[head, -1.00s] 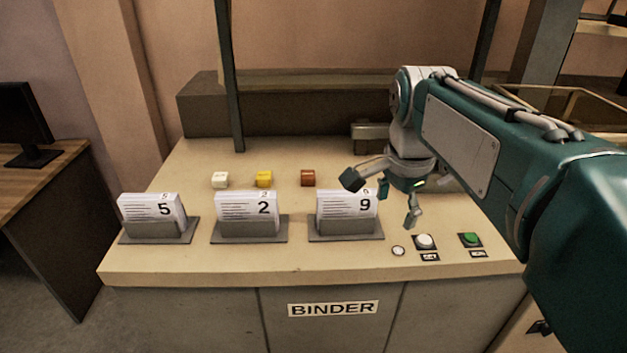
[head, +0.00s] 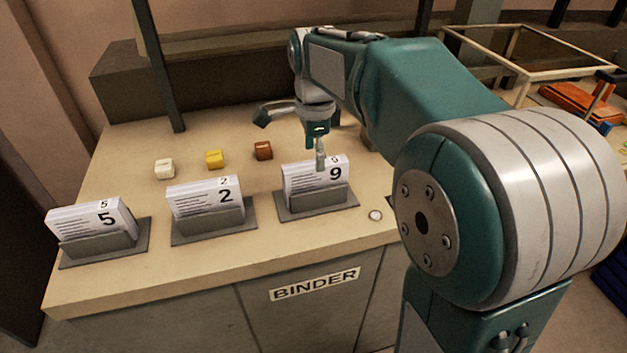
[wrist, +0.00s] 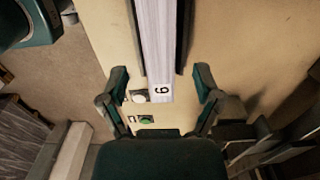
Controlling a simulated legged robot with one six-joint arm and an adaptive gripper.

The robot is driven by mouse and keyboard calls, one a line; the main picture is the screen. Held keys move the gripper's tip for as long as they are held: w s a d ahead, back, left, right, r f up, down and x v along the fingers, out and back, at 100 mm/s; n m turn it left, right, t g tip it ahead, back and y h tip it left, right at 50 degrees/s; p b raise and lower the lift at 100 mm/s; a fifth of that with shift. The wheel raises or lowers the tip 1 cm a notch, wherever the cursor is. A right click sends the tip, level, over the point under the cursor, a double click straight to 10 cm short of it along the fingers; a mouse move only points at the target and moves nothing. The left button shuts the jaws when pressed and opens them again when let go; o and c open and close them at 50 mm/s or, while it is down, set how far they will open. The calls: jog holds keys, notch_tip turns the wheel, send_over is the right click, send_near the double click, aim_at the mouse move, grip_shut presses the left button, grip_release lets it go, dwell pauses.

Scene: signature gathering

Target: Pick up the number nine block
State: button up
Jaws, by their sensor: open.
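The number nine block (head: 312,177) is a stack of white cards marked 9. It stands in a grey holder (head: 318,202), the right one of three on the counter. In the wrist view, the block (wrist: 158,45) runs down from the top edge, with its 9 between my fingers and dark holder sides along it. My gripper (head: 291,138) is open and empty, above and just behind the block in the head view; one finger overlaps the block's top edge there. In the wrist view, my gripper (wrist: 161,96) has a finger on each side of the block, apart from it.
Blocks marked 2 (head: 200,200) and 5 (head: 88,225) stand in holders to the left. White (head: 164,169), yellow (head: 214,160) and brown (head: 263,151) cubes sit behind the holders. A dark post (head: 160,65) rises at the back left. White (wrist: 138,97) and green (wrist: 146,119) buttons show in the wrist view.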

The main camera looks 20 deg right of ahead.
aim_at(315, 172)
notch_tip(315, 172, down, 5)
jog(key=shift+r, duration=0.1)
grip_shut()
dwell(0.3)
